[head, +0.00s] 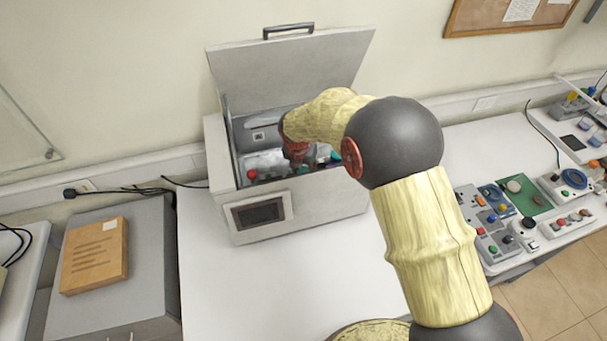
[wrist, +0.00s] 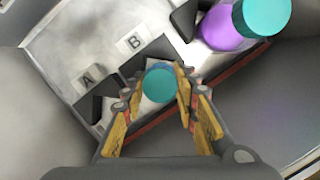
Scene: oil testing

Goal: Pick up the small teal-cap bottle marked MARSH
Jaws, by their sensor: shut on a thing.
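In the wrist view a small bottle with a round teal cap (wrist: 160,86) is seen from above between the fingers of my gripper (wrist: 158,95). The fingers are shut on it. Its body is mostly hidden below the cap, and no marking on it can be read. In the head view my gripper (head: 296,152) reaches down into an open white lidded box (head: 300,205); the held bottle cannot be made out there.
A larger purple bottle with a teal cap (wrist: 235,25) stands close by at the upper right. Labels A (wrist: 88,79) and B (wrist: 133,42) mark places inside the box. A red cap (head: 251,174) shows near the box's front wall. The raised lid (head: 290,70) stands behind.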

